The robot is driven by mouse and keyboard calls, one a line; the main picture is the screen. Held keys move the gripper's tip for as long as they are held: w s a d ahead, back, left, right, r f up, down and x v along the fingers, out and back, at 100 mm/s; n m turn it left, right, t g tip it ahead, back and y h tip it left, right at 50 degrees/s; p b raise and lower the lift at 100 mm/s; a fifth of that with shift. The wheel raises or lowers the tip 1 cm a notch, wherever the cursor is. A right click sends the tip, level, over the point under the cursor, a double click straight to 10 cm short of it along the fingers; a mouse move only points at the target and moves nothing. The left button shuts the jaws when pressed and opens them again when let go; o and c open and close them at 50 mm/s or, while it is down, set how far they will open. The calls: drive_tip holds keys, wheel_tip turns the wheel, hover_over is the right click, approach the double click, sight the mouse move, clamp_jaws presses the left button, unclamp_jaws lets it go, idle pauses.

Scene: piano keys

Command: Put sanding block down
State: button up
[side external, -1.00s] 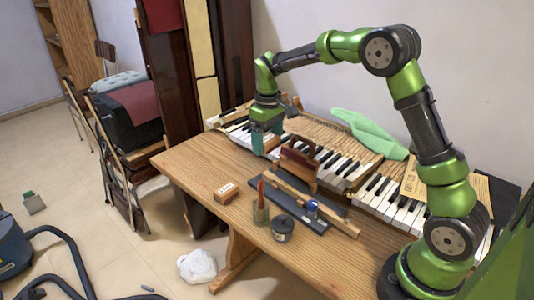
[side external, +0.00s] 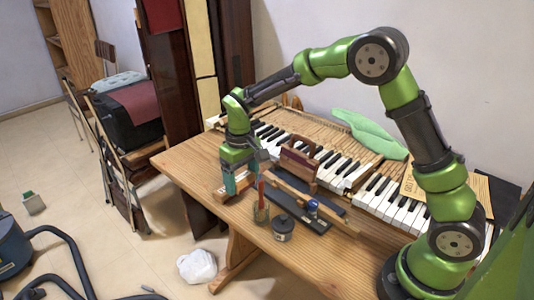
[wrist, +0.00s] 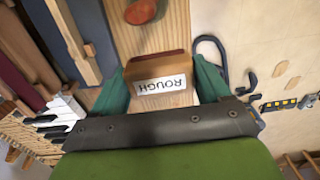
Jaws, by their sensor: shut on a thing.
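The sanding block (wrist: 163,72) is a small wooden block with a brown far edge and a white label reading ROUGH. In the wrist view it sits between the two green fingers of my gripper (wrist: 162,88), which is shut on it. In the side view my gripper (side external: 242,178) points down at the left front part of the wooden table (side external: 190,160). The block's light end (side external: 221,196) shows beside the finger, low at the tabletop. I cannot tell whether it touches the table.
A glass jar (side external: 261,213) with a red-tipped thing stands close right of my gripper. A dark jar (side external: 282,230), a dark tray (side external: 302,212) with a wooden bar and a brown wooden holder (side external: 298,165) lie beyond. Piano keys (side external: 335,165) run along the back.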

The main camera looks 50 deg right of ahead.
sight(242, 176)
wheel_tip(242, 176, down, 8)
idle(0.4)
drive_tip(key=o, duration=0.9)
drive_tip(key=shift+f, duration=0.15)
wheel_tip(242, 176, up, 12)
drive_tip(key=shift+r, duration=0.15)
drive_tip(key=s+d+r+m+t+y, duration=0.1)
drive_tip(key=s+d+r+m+t, duration=0.15)
drive_tip(key=s+r, duration=0.8)
drive_tip(key=s+r+m+t, duration=0.1)
drive_tip(key=s+t, duration=0.3)
drive_tip(key=s, duration=0.8)
drive_tip(key=shift+a+r+y, duration=0.15)
drive_tip(key=shift+r+y, duration=0.1)
drive_tip(key=shift+y, duration=0.15)
drive_tip(key=shift+m+t, duration=0.25)
